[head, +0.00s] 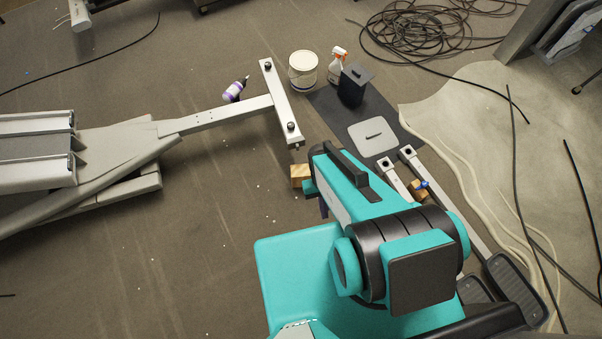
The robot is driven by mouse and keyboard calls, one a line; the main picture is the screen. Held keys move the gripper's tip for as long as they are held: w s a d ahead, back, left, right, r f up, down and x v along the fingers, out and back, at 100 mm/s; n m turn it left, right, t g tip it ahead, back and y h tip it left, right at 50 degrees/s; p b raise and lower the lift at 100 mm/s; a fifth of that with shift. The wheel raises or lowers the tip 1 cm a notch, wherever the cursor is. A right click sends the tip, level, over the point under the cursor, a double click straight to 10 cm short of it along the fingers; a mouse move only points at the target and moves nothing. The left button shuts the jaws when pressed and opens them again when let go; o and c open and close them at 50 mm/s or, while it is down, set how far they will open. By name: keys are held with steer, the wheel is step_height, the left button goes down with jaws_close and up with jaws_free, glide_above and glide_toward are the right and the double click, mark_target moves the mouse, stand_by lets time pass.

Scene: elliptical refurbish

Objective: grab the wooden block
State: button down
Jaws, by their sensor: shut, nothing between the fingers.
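A small light-brown wooden block (300,171) lies on the floor in the middle of the head view, just left of my teal arm. Its lower right side is partly covered by a teal part of my arm. A second wooden piece (419,188) shows to the right of my arm, partly hidden by a grey bar and a blue knob. My arm fills the lower middle of the view. I cannot make out the gripper's fingers; the arm's own links hide that end. I cannot tell whether any part of my arm touches the block.
A grey metal frame with a crossbar (281,103) lies left of and beyond the block. A white bucket (303,69), spray bottle (337,66) and dark mat (403,127) are behind. Pedals (518,287) and cables lie right.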

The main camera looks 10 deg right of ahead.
step_height(320, 180, up, 11)
steer(key=p, duration=0.9)
steer(key=shift+p, duration=0.3)
